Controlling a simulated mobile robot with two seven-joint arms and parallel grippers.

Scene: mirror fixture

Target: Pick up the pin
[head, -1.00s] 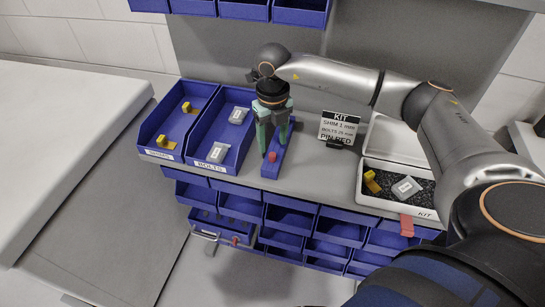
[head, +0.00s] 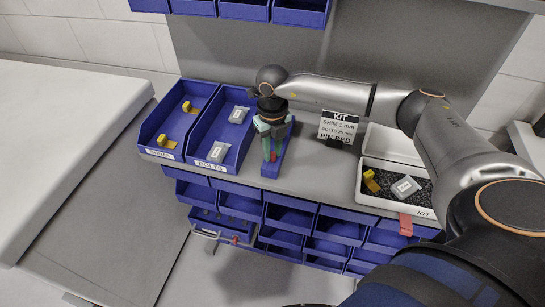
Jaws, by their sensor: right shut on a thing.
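A red pin (head: 273,157) shows as a small red spot at the blue pin stand (head: 271,170), which sits on the grey shelf to the right of the bolts bin. My right gripper (head: 272,152) reaches down over the stand with its greenish fingers close together, shut on the pin. The fingers hide most of the pin, and I cannot tell whether it still touches the stand. The kit card (head: 340,127) names a red pin. My left gripper is not in view.
The shims bin (head: 165,152) and bolts bin (head: 216,166) stand at left. An open white kit box (head: 394,206) at right holds a yellow shim (head: 371,181) and a grey bolt pack (head: 406,187) on dark foam. Clear shelf lies between stand and box.

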